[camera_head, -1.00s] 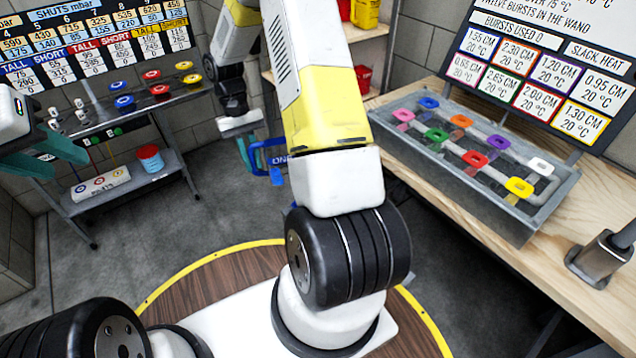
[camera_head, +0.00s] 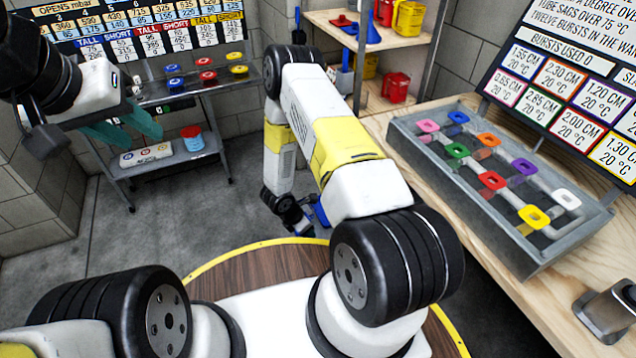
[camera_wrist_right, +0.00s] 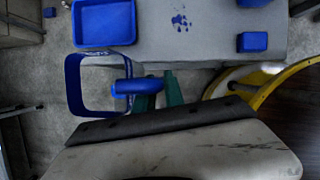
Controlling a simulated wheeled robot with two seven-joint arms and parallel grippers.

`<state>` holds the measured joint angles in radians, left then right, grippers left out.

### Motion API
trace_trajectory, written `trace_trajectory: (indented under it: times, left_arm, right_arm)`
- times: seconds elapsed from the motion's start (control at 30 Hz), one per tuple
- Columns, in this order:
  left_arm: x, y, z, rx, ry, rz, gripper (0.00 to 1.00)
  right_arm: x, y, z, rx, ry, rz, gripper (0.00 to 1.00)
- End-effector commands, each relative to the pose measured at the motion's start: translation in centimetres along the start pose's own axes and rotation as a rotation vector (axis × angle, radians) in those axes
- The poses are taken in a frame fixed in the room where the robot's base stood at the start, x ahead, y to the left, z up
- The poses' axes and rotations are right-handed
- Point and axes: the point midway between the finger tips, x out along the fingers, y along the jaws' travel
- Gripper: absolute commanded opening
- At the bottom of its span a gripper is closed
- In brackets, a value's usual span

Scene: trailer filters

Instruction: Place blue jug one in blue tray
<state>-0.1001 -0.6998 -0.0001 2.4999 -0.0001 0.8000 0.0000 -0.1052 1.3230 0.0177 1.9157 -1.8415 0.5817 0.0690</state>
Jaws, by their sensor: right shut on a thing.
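Blue jug one (camera_wrist_right: 74,85) hangs from my right gripper (camera_wrist_right: 158,92) in the right wrist view, its square open rim facing the camera. The teal fingers are shut on its handle (camera_wrist_right: 137,86). The blue tray (camera_wrist_right: 105,22) lies on a grey surface just beyond the jug and looks empty; the jug is apart from it. In the head view my right gripper is mostly hidden behind my arm, with only a bit of blue (camera_head: 319,211) showing beside it. My left gripper (camera_head: 125,127) is open and empty at the left, in front of the metal stand.
The grey surface (camera_wrist_right: 215,30) has blue drop marks and a small blue box (camera_wrist_right: 252,42) to the right. In the head view are a metal stand (camera_head: 215,95), a shelf with red and yellow containers (camera_head: 408,18), and a workbench with a grey filter tray (camera_head: 530,262).

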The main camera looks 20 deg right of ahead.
Motion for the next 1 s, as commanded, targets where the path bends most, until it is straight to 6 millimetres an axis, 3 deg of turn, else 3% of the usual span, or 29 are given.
trace_trajectory:
  times: [0.17, 0.4, 0.6, 0.9, 1.0]
  left_arm:
    - [0.0, 0.0, 0.0, 0.0, 0.0, 0.0, 0.36]
    - [0.0, 0.0, 0.0, 0.0, 0.0, 0.0, 0.36]
    - [0.0, 0.0, 0.0, 0.0, 0.0, 0.0, 0.36]
    - [0.0, 0.0, 0.0, 0.0, 0.0, 0.0, 0.36]
    - [0.0, 0.0, 0.0, 0.0, 0.0, 0.0, 0.36]
  right_arm:
    - [1.3, 0.5, 2.1, -0.009, -0.002, 0.008, 0.0]
    - [4.3, 2.1, 7.7, -0.007, -0.004, 0.008, 0.0]
    - [6.2, 3.1, 11.3, -0.008, -0.002, 0.008, 0.0]
    - [7.6, 3.7, 13.9, -0.008, -0.003, 0.007, 0.0]
    - [9.4, 3.6, 12.7, -0.014, 0.0, 0.006, 0.0]
